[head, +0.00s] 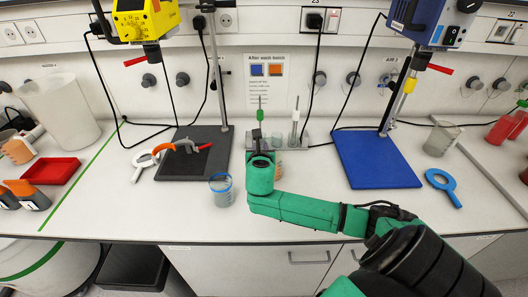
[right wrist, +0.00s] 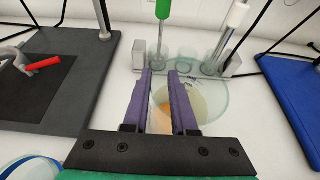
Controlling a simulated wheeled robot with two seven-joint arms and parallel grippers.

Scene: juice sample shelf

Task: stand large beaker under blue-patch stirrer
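Two stirrers hang on stands. The right one has a blue motor head (head: 424,18) with a yellow patch on its rod clamp, over a blue base plate (head: 376,160). The left one has a yellow head (head: 143,18) over a black base plate (head: 190,165). A glass beaker (head: 443,138) stands right of the blue plate. A beaker with a blue rim (head: 222,190) stands front centre. My right gripper (head: 262,160) is above a glass vessel with orange-beige contents (right wrist: 206,98); its fingers are apart, and whether they touch it is unclear. My left gripper is out of view.
A rack with green-topped and white-topped rods (head: 293,140) stands behind my right gripper. A red tray (head: 52,170) is far left. The blue plate is empty.

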